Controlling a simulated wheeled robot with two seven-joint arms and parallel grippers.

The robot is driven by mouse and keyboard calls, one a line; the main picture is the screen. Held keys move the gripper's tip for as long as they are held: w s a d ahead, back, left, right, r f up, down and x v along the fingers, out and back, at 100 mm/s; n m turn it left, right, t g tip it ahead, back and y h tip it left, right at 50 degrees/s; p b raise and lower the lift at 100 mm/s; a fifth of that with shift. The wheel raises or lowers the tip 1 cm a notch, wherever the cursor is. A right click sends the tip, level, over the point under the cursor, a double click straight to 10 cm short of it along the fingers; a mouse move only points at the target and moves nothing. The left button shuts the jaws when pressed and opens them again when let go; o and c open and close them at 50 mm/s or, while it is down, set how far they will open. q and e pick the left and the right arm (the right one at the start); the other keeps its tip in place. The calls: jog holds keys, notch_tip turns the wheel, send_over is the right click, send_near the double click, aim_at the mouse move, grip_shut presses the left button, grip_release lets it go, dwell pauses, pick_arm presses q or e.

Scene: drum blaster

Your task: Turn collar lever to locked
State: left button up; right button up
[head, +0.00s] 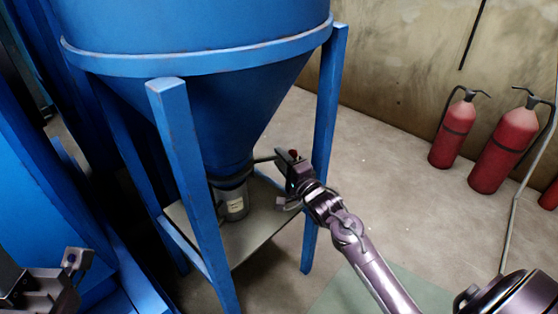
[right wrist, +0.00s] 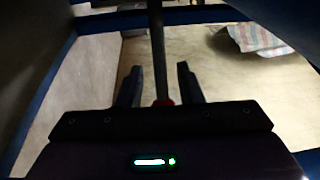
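The blue hopper's cone narrows to a dark collar (head: 231,181) above a cylinder with a pale label (head: 235,205). A thin dark lever (head: 264,159) sticks out from the collar to the right. My right gripper (head: 283,172) is at the lever's outer end. In the right wrist view, the lever (right wrist: 158,50) runs between the two spread fingers of my right gripper (right wrist: 157,78). Gaps show on both sides, so the gripper is open around it. A red part (right wrist: 163,101) shows at the lever's near end. My left gripper (head: 72,264) is partly in view at the lower left, away from the lever.
Blue legs (head: 323,130) frame the hopper (head: 200,25), with a grey plate (head: 250,228) low between them. Red fire extinguishers (head: 453,130) stand by the right wall. The floor between them and the hopper is clear. A striped sheet (right wrist: 250,38) lies beyond the lever.

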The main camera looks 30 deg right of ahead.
jog(key=shift+w+r, duration=0.1)
jog(key=shift+w, duration=0.65)
jog(key=shift+a, duration=0.1)
grip_shut()
